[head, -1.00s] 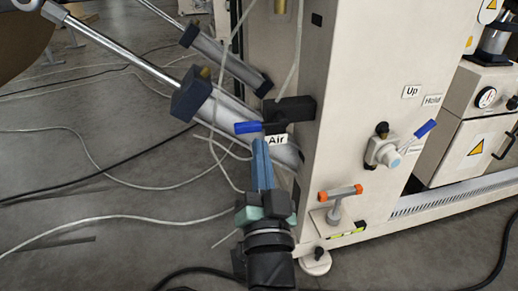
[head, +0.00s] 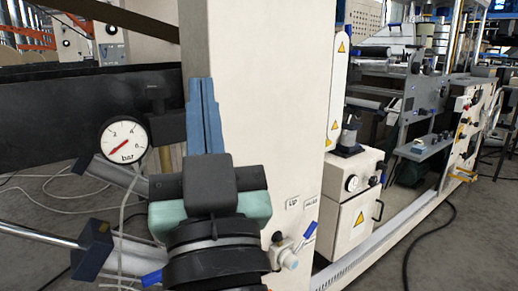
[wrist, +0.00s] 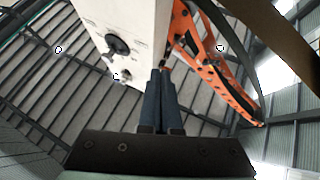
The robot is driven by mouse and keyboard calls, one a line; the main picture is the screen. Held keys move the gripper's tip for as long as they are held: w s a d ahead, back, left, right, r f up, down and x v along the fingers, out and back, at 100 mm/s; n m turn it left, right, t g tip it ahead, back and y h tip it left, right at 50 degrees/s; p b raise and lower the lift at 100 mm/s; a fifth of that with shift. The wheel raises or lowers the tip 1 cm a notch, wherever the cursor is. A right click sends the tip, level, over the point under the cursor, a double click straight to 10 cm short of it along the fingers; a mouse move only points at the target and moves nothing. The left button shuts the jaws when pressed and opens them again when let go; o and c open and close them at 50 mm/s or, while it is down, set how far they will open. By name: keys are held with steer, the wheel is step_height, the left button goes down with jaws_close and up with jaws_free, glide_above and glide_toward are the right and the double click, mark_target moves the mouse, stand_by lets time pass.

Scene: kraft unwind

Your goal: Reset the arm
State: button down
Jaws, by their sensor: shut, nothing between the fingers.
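My gripper (head: 204,82) stands raised in the head view, its blue fingers pointing up and pressed together with nothing between them. It is in front of the white machine column (head: 262,110), near the column's left edge; I cannot tell how far apart they are. In the wrist view my gripper (wrist: 160,72) points up toward the roof, fingers together. A white box with a black knob (wrist: 117,45) shows ahead of the fingers there.
A pressure gauge (head: 124,140) is left of my gripper. Pneumatic cylinders (head: 110,175) and a blue-handled valve (head: 288,255) are lower down. A white cabinet (head: 350,205) stands right of the column. An orange bracket (wrist: 205,65) shows in the wrist view. Open floor (head: 450,255) lies at right.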

steer(key=s+d+r+m+t+h+p, duration=0.1)
steer(key=s+d+r+h+p, duration=0.25)
steer(key=r, duration=0.45)
steer(key=s+d+r+m+t+h+p, duration=0.2)
steer(key=s+r+p, duration=0.15)
steer(key=r, duration=0.55)
step_height(320, 180, up, 34)
steer(key=w+p, duration=0.1)
steer(key=p, duration=3.3)
steer(key=shift+f, duration=0.2)
steer(key=shift+a, duration=0.1)
